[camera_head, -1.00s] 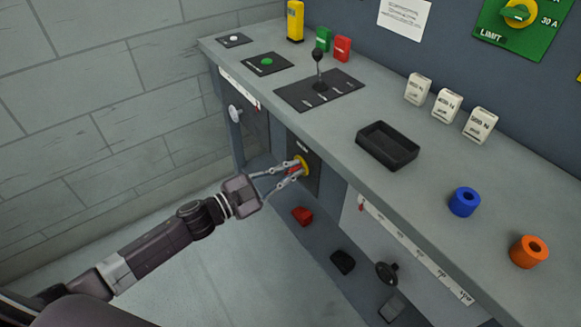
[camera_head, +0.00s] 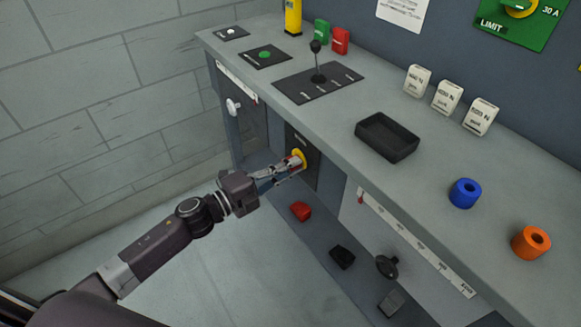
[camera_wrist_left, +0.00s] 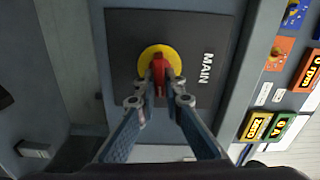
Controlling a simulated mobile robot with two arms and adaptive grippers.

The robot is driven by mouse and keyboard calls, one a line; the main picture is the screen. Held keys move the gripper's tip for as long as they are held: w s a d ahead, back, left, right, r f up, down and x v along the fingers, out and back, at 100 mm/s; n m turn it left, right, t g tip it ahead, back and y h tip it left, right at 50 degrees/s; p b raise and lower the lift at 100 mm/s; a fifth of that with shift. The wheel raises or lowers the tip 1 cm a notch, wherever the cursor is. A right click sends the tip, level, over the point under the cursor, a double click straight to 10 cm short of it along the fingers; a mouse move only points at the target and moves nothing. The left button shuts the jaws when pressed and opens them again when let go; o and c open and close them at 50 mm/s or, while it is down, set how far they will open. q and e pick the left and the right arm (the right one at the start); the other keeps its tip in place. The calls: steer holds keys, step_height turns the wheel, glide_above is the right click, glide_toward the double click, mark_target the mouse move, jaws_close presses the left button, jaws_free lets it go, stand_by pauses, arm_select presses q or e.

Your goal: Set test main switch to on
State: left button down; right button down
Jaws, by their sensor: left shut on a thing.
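The main switch is a red handle (camera_wrist_left: 159,68) on a yellow round base (camera_wrist_left: 176,61), set on a dark panel (camera_wrist_left: 205,35) marked MAIN in the left wrist view. In the head view its yellow base (camera_head: 299,157) shows on the bench's front face, below the worktop. My left gripper (camera_head: 296,165) reaches it from the left and is shut on the red handle. In the left wrist view the fingers of my left gripper (camera_wrist_left: 160,92) close on both sides of the handle and partly hide it. My right gripper is not in view.
The worktop edge overhangs the switch panel. A white knob (camera_head: 233,106) sticks out of the front to the left. A red block (camera_head: 301,211) and a black block (camera_head: 342,257) lie on the lower shelf. Open floor (camera_head: 190,270) lies in front.

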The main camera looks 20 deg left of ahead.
arm_select(q)
steer(key=shift+f+m, duration=0.1)
steer(key=shift+m, duration=0.5)
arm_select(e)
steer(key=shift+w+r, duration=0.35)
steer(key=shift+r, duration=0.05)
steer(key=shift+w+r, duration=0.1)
arm_select(q)
steer(key=c, duration=2)
jaws_free()
steer(key=shift+c, duration=0.2)
steer(key=shift+s, duration=0.1)
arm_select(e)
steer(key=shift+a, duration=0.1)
arm_select(q)
steer(key=v, duration=1.2)
